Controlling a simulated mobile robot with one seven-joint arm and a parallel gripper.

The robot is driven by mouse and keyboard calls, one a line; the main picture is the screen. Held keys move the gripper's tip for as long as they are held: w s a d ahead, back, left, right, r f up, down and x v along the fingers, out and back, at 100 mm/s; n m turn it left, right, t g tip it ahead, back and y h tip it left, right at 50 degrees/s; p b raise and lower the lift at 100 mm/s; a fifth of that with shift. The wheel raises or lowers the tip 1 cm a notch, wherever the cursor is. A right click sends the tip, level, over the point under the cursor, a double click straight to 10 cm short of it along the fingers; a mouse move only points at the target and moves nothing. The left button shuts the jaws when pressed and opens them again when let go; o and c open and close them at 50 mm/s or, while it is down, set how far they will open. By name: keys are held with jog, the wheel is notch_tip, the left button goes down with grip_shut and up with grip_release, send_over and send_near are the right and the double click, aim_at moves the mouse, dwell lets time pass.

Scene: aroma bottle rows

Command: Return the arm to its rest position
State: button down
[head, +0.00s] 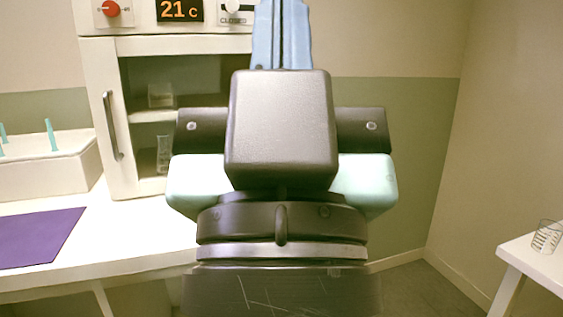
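My gripper (281,35) fills the middle of the head view, seen from behind. Its dark housing and pale mint body stand in front, and its two light blue fingers point up at the top edge. The fingers lie close together with only thin dark lines between them. Their tips run out of the frame at the top, and I see nothing held between them. The arm is stretched out ahead of me, beside the front of a white cabinet (122,165).
A white worktop (130,236) at left bears a purple mat (38,238) and a white rack (45,178) with teal pegs. Glassware (163,155) stands inside the cabinet. At right, a white table (545,262) bears a glass beaker (546,237). Floor shows between the tables.

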notch_tip(320, 180, up, 31)
jog(key=p, duration=2.9)
jog(key=shift+r, duration=0.15)
